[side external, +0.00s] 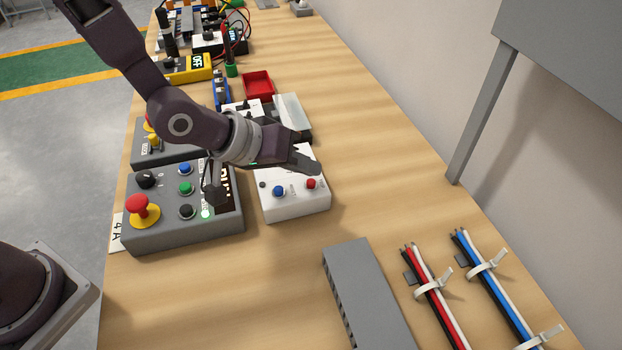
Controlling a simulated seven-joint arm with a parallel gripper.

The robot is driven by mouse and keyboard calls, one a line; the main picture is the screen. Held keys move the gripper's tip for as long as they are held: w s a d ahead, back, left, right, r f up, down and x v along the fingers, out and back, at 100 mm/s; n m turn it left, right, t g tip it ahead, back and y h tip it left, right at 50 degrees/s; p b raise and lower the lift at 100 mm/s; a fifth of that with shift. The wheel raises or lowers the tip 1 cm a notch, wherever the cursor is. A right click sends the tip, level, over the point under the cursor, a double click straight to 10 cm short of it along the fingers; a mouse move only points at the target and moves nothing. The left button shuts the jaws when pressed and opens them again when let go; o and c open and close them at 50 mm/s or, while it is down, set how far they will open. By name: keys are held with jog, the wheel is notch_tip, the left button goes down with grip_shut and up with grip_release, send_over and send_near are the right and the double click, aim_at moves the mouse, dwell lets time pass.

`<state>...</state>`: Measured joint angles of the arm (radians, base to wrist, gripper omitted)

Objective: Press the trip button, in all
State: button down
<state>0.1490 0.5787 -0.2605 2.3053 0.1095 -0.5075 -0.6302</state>
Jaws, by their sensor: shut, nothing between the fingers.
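A white box (300,205) stands on the bench with a blue button (279,191), a red button (311,184) and a small dark spot on its top. I cannot read which button is marked trip. My gripper (312,166) is shut and empty, just above the far part of the white box. Its tip is just behind the red button in the picture; the height gap is hard to judge. To the left, a grey control box (185,232) carries a red mushroom button (144,206) on a yellow collar, a black knob, and blue, green and black buttons.
A second grey box (170,155) and a clear-lidded case (292,115) lie behind, near my arm. A red tray (258,84) and meters stand farther back. A grey slotted duct (365,290) and bundled wires (437,300) lie in front. The bench's right side is mostly clear.

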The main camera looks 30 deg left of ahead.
jog(key=shift+f, duration=0.4)
jog(key=shift+f, duration=0.5)
dwell(0.8)
jog(key=shift+r, duration=0.9)
jog(key=shift+r, duration=2.5)
